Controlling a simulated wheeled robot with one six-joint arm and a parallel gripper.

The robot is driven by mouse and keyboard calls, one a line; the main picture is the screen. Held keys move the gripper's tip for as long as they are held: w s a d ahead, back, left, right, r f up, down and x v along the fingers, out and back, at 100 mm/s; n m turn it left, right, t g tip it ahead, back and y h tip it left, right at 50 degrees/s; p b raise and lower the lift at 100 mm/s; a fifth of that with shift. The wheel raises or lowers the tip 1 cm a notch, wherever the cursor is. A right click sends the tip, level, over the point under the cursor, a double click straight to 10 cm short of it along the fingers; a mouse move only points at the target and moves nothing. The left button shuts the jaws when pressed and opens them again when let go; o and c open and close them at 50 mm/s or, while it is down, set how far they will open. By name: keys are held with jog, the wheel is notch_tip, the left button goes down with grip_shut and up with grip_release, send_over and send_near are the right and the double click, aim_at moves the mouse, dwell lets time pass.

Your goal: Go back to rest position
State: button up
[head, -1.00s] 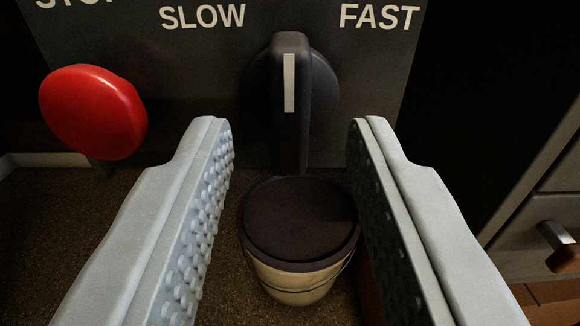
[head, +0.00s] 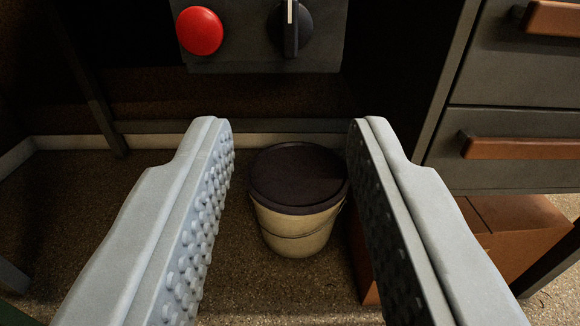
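My gripper (head: 291,150) is open and empty, its two pale fingers with studded inner pads spread wide. Beyond and above the fingertips is a dark control panel (head: 262,58) with a red round button (head: 199,31) and a black rotary knob (head: 290,30). The knob's white mark points upward; its top is cut off by the frame's upper edge. The panel's lettering is out of view. My gripper is apart from the knob and the button.
A cream bucket (head: 296,235) with a dark lid stands on the speckled floor, seen between my fingers. A grey drawer cabinet (head: 520,110) with brown handles stands at the right. A brown box (head: 520,235) sits below it, partly hidden by my right finger. Dark metal legs stand at the left.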

dwell(0.4)
jog(key=s+r, duration=0.6)
jog(key=r, duration=0.7)
jog(key=s+r, duration=0.5)
jog(key=r, duration=0.8)
jog(key=s+r, duration=0.7)
jog(key=s, duration=0.4)
jog(key=s+r, duration=0.8)
jog(key=s, duration=0.4)
jog(key=shift+s+g, duration=0.3)
